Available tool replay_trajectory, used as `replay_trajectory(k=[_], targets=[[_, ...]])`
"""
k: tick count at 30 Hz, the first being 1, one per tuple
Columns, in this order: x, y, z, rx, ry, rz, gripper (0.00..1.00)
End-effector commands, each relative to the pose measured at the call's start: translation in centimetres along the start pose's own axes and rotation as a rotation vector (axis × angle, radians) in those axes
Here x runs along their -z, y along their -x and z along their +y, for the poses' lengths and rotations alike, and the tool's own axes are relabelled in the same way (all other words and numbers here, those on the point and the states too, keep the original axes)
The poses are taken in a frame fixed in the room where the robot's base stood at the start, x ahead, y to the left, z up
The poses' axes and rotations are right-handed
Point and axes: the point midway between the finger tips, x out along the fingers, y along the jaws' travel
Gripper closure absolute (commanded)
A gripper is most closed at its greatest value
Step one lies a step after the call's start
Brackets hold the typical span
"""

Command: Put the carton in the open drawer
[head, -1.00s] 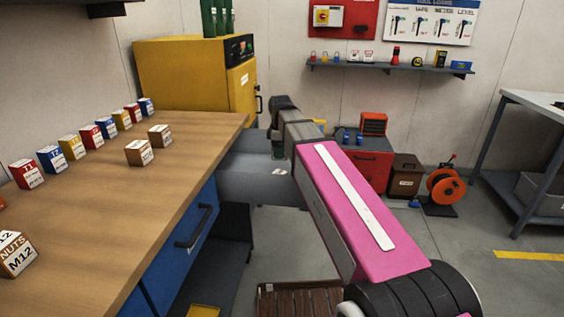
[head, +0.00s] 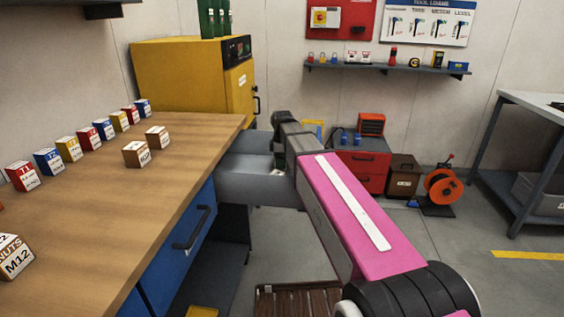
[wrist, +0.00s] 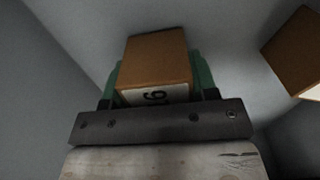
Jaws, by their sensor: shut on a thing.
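The open drawer (head: 255,188) is grey and juts out from the far end of the wooden bench. My gripper (head: 279,160) is low at the drawer, largely hidden behind my arm. In the wrist view my gripper (wrist: 156,82) has its green fingers shut on the sides of a brown carton (wrist: 157,58) with a white label. Plain grey surfaces, which look like the drawer's inside (wrist: 45,80), surround the carton. I cannot tell whether the carton touches the floor. A second brown carton (wrist: 296,52) is at the right, apart from the held one.
The bench (head: 150,185) carries several small labelled cartons, two of them brown (head: 136,154) near its right edge. A blue drawer (head: 185,240) with a dark handle is shut below. A yellow cabinet (head: 180,80) stands beyond the bench. Open floor lies to the right.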

Motion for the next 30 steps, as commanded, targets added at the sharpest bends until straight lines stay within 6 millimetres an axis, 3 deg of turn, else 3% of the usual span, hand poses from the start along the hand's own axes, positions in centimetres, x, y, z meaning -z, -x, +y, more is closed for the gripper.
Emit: replay_trajectory(k=[4,5,7,20,30], targets=[[0.0,-0.2,0.0,0.0,0.0,0.0,0.91],[0.0,-0.2,0.0,0.001,0.0,0.0,0.44],[0.0,-0.2,0.0,0.0,0.0,0.0,0.21],[0.0,0.6,0.0,-0.001,0.0,0.0,0.21],[0.0,5.8,0.1,-0.002,0.0,0.001,0.21]])
